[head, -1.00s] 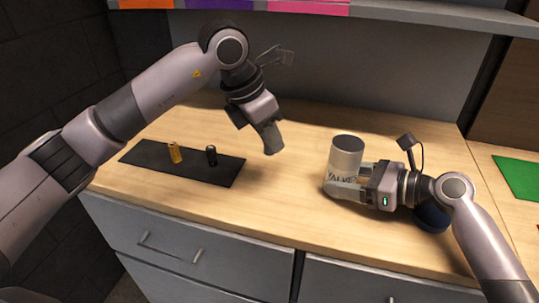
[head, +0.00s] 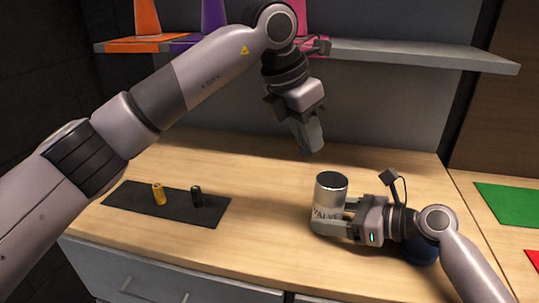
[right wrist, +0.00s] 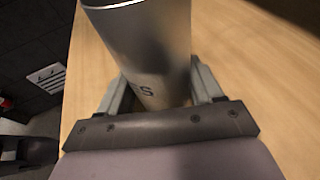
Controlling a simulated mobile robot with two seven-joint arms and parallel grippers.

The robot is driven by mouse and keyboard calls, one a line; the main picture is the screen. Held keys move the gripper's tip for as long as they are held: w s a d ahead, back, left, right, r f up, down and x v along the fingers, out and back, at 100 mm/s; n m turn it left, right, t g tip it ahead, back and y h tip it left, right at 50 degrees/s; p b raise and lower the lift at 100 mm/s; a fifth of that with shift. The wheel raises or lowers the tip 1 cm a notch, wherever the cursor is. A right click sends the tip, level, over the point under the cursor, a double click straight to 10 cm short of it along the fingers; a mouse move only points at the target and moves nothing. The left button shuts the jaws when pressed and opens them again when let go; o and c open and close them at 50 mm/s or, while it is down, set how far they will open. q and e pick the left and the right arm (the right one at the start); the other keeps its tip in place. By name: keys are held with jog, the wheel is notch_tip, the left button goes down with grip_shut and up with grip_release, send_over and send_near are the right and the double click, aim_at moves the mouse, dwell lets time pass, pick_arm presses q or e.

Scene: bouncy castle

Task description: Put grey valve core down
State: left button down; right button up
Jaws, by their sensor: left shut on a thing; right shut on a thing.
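My left gripper (head: 310,140) is in the air above the counter, up and to the left of a silver metal can. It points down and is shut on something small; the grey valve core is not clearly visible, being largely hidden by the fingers. The can (head: 331,190) stands upright with a dark top and dark lettering. My right gripper (head: 338,221) is shut around the can's lower part from the right. The right wrist view shows the can (right wrist: 150,50) between both fingers. A yellow valve core (head: 158,194) and a black valve core (head: 196,197) stand on a dark mat (head: 132,200).
The wooden counter (head: 265,200) is clear between mat and can. A shelf (head: 420,54) with orange (head: 147,20), purple (head: 213,15) and pink cones runs along the back. A dark blue object (head: 421,252) is partly behind my right arm. A green sheet (head: 510,204) lies at right.

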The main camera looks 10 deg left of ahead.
pick_arm(q)
jog(key=d+r, duration=0.4)
jog(key=d, duration=0.1)
notch_tip(320, 180, down, 10)
jog(key=shift+d+r, duration=0.15)
jog(key=shift+r, duration=0.05)
dwell(0.4)
jog(key=c, duration=0.9)
grip_release()
jog(key=shift+r, duration=3.5)
